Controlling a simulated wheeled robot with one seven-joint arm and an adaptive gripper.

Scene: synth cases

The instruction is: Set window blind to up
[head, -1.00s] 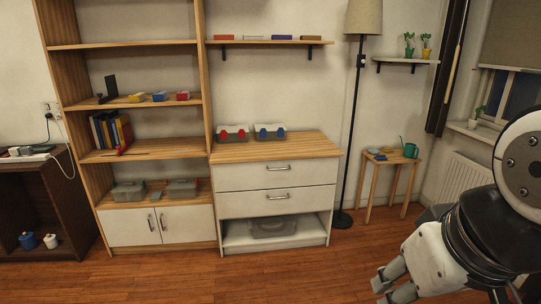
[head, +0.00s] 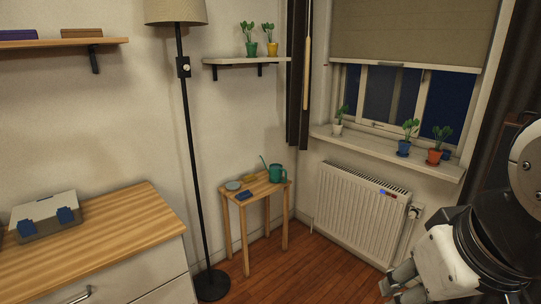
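The window blind (head: 415,32) is a beige roller blind in the right part of the head view. It covers the upper part of the window (head: 398,95), and its pale bottom bar lies above bare dark panes. A thin pale wand (head: 307,60) hangs by the dark curtain left of the window. My gripper (head: 402,282) is at the lower right, below the radiator's right end and apart from the blind. Its fingers are partly cut off by the frame, and whether they are open or shut is unclear.
Potted plants stand on the window sill (head: 390,150), above a white radiator (head: 360,208). A small wooden table (head: 256,188) holds a green watering can (head: 277,173). A floor lamp (head: 187,130) and a drawer cabinet (head: 100,240) stand left. Floor between table and radiator is clear.

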